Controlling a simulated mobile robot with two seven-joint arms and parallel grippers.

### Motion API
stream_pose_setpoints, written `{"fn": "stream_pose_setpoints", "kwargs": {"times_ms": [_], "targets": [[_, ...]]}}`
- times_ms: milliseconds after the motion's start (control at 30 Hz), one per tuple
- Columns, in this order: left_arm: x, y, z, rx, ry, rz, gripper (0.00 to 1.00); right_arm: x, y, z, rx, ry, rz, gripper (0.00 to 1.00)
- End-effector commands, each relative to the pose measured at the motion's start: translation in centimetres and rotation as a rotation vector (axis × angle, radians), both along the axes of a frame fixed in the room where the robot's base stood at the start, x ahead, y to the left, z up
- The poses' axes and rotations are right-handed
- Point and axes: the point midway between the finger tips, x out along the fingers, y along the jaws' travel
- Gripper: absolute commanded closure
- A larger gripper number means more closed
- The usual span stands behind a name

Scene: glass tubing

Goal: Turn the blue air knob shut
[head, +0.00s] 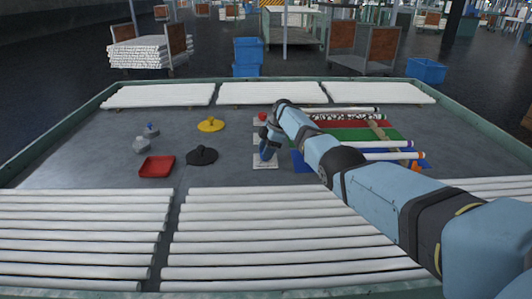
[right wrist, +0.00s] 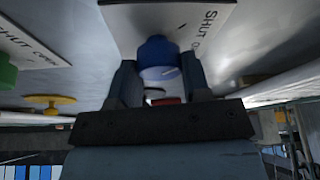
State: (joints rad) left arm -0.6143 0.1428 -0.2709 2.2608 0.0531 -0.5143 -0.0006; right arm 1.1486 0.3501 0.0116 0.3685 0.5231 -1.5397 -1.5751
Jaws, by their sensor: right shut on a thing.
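The blue air knob (right wrist: 157,52) sits on a white plate (right wrist: 120,22) lettered SHUT and OPEN in the right wrist view. A short pale mark shows on the knob; I cannot tell exactly which word it points to. My right gripper (right wrist: 158,76) has one finger on each side of the knob and is shut on it. In the head view my right gripper (head: 268,148) points down over the knob's white plate (head: 265,163), and it mostly hides the knob. My left gripper is not in view.
A green knob (right wrist: 7,73) on its own plate is beside the blue one. A red knob (head: 262,117) stands farther back. Yellow (head: 211,125) and black (head: 202,156) round pieces and a red tray (head: 157,167) lie left. White tubes (head: 80,225) cover the front.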

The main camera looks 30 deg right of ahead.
Motion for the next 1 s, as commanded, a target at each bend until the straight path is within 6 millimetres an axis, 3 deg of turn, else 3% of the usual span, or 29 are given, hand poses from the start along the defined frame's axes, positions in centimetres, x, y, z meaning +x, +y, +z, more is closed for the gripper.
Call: {"fn": "stream_pose_setpoints", "kwargs": {"times_ms": [267, 300, 400, 733, 1000], "targets": [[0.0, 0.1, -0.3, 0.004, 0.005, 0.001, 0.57, 0.0, 0.0, 0.0, 0.0, 0.002, 0.001, 0.8], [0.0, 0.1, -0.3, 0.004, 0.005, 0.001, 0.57, 0.0, 0.0, 0.0, 0.0, 0.002, 0.001, 0.47], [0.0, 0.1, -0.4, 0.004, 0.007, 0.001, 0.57, 0.0, 0.0, 0.0, 0.0, 0.001, 0.0, 0.31], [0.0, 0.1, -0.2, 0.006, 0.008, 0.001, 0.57, -0.1, -0.2, 0.5, 0.0, 0.0, -0.001, 0.31], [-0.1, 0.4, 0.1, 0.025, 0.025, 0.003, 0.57, -0.6, -2.1, 5.4, -0.002, -0.003, -0.002, 0.31]]}}
